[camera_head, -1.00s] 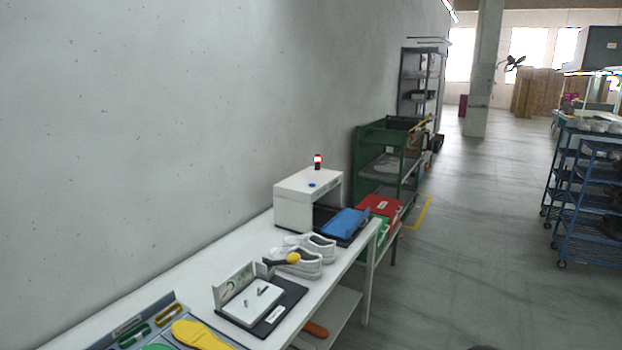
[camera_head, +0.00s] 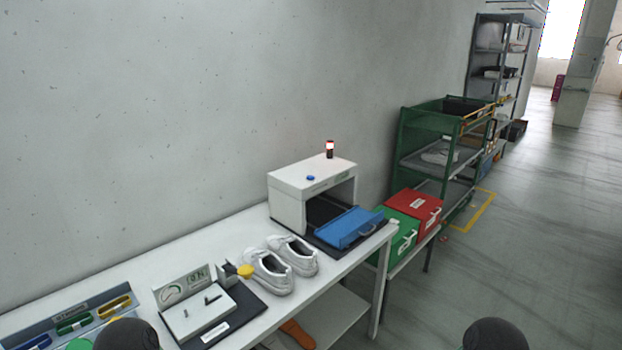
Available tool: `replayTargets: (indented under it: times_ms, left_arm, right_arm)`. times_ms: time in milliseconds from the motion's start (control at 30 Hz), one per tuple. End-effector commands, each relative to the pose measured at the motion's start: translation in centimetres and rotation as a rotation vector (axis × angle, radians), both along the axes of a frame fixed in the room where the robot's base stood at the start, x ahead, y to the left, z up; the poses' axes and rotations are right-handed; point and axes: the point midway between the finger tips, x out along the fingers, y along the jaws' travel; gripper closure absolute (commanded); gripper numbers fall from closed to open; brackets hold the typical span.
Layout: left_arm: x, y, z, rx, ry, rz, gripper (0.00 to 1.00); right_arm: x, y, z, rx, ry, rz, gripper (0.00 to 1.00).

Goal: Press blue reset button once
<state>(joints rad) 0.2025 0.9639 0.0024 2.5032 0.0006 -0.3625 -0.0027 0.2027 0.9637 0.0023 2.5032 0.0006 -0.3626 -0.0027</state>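A small red-and-white lamp on a dark base (camera_head: 330,149) stands on the machine's top. Two dark rounded parts at the bottom edge, left and right, look like parts of my arms. Neither gripper's fingers show, and nothing of mine touches the button.
A pair of white shoes (camera_head: 268,271), a white fixture on a dark mat (camera_head: 197,315) and a tool tray (camera_head: 72,318) occupy the white table (camera_head: 232,239). Green (camera_head: 399,237) and red (camera_head: 415,207) boxes stand right of it, before a green rack (camera_head: 420,139). The floor at right is clear.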

Motion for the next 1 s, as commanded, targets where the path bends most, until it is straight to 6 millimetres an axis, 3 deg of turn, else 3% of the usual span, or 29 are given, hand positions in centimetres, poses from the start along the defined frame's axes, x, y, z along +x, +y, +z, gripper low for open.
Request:
replayTargets:
  times_ms: [267, 433, 467, 1000]
  left_arm:
    - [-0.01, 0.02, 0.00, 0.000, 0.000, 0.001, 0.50]
    - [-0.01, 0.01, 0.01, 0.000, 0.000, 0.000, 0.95]
    - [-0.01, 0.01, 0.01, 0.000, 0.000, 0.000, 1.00]
    - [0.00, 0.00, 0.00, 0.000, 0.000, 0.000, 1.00]
  right_arm:
    - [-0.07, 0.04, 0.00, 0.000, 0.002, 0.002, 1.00]
    - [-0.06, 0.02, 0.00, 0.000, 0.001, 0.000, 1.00]
    - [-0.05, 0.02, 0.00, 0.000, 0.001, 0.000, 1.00]
    - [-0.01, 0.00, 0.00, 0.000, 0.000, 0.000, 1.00]
